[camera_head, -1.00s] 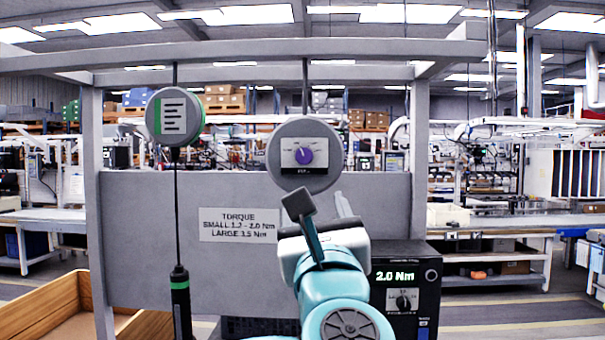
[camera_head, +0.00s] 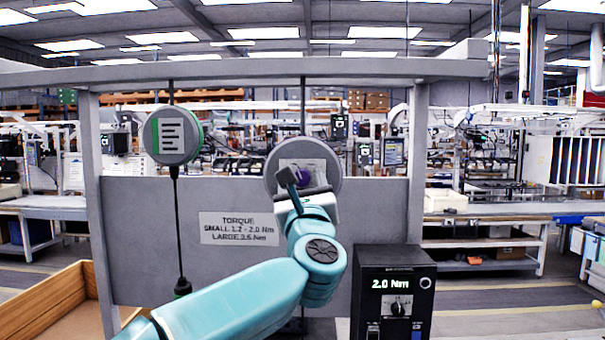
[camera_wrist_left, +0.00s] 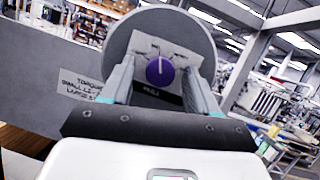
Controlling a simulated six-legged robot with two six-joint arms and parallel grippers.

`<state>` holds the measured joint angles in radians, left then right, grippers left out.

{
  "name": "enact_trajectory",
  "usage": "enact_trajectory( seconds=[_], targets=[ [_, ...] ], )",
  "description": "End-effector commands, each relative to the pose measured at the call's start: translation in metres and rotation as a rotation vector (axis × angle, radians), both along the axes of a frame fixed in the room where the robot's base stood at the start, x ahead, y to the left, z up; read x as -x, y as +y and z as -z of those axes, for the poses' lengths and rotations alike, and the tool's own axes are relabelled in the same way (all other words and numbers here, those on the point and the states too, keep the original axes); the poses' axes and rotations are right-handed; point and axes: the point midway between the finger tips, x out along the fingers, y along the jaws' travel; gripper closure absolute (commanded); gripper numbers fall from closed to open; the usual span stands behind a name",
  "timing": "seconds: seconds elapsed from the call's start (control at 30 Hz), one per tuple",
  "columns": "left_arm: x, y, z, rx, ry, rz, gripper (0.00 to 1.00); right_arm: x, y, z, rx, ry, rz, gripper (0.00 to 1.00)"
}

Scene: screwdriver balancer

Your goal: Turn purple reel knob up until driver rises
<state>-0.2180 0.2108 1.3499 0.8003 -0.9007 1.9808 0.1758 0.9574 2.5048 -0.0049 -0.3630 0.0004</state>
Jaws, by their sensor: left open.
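The purple knob (camera_wrist_left: 160,71) sits on a white dial plate on the front of the round grey reel (camera_wrist_left: 118,38). In the head view the reel (camera_head: 334,161) hangs from the frame, and my gripper partly covers the purple knob (camera_head: 301,175). My left gripper (camera_wrist_left: 160,85) is open, with one finger on each side of the knob and gaps between. I cannot tell from this whether the fingertips reach the knob's depth. My right gripper is not in view.
A second reel (camera_head: 170,135) with a green edge hangs at the left. A grey panel carries a torque sign (camera_head: 239,228). A black torque controller (camera_head: 392,300) reading 2.0 Nm stands at lower right. A wooden box (camera_head: 45,305) is at lower left.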

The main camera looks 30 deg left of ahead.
Motion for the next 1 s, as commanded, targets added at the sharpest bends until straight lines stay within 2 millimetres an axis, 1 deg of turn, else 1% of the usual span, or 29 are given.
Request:
enact_trajectory(
  seconds=[0.23, 0.27, 0.3, 0.37, 0.4, 0.43, 0.73, 1.0],
  targets=[
    [-0.002, 0.001, 0.0, -0.001, 0.001, 0.0, 0.4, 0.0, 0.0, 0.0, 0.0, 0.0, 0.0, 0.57],
    [-0.001, 0.001, 0.0, -0.001, 0.001, 0.0, 0.43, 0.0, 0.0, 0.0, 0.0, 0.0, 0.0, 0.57],
    [-0.001, 0.001, 0.0, -0.001, 0.001, 0.0, 0.56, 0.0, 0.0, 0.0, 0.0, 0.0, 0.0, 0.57],
    [-0.001, 0.001, 0.0, -0.001, 0.001, 0.0, 0.76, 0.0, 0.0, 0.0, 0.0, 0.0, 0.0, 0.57],
    [-0.001, 0.001, 0.0, -0.001, 0.001, 0.0, 0.89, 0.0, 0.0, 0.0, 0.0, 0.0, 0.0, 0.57],
    [-0.001, 0.001, 0.0, -0.001, 0.001, 0.0, 0.96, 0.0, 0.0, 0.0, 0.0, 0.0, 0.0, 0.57],
    [-0.001, 0.002, 0.002, -0.022, 0.013, -0.002, 0.96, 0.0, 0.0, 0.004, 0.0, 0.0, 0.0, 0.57],
    [0.0, 0.003, 0.004, -0.146, 0.087, -0.002, 0.95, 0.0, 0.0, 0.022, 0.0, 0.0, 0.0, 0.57]
  ],
)
